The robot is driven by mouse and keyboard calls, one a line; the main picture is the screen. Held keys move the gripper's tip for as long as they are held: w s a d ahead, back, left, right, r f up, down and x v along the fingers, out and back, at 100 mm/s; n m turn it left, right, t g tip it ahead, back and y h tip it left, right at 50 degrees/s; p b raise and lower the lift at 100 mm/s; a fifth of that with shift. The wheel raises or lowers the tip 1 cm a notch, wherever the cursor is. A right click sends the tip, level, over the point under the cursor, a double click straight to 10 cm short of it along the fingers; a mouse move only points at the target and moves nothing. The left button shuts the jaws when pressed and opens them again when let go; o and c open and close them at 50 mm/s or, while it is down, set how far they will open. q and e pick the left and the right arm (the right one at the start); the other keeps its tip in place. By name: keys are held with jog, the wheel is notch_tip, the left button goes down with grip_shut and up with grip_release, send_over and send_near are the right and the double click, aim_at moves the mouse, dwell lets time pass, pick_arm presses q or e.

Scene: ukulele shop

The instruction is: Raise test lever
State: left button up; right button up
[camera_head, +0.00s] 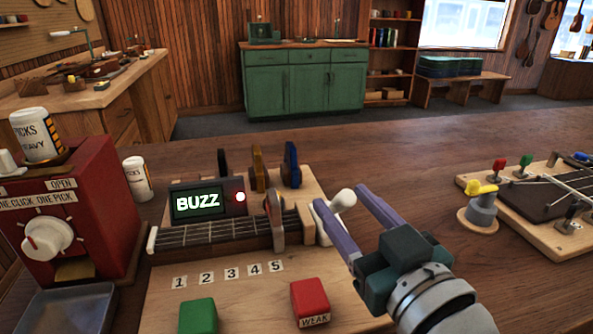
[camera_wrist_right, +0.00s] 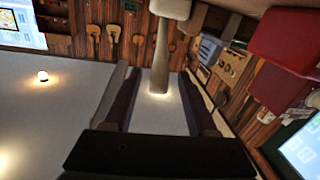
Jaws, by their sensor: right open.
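A pale lever with a rounded knob (camera_head: 343,199) stands at the right side of the fretted test rig (camera_head: 212,235), whose screen (camera_head: 198,202) reads BUZZ. My right gripper (camera_head: 341,196) is open, with its two purple fingers pointing at the lever and the knob between their tips. In the right wrist view the lever's pale shaft (camera_wrist_right: 160,60) stands between the two fingers, with a gap on each side. I cannot tell whether either finger touches it. My left gripper is not in view.
A red pick dispenser (camera_head: 85,200) stands on the left. A green button (camera_head: 198,316) and a red WEAK button (camera_head: 311,300) are at the rig's front. Another board with a yellow-topped post (camera_head: 481,205) lies to the right.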

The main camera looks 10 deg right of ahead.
jog(key=shift+w+a, duration=0.1)
jog(key=shift+w, duration=0.75)
grip_shut()
dwell(0.8)
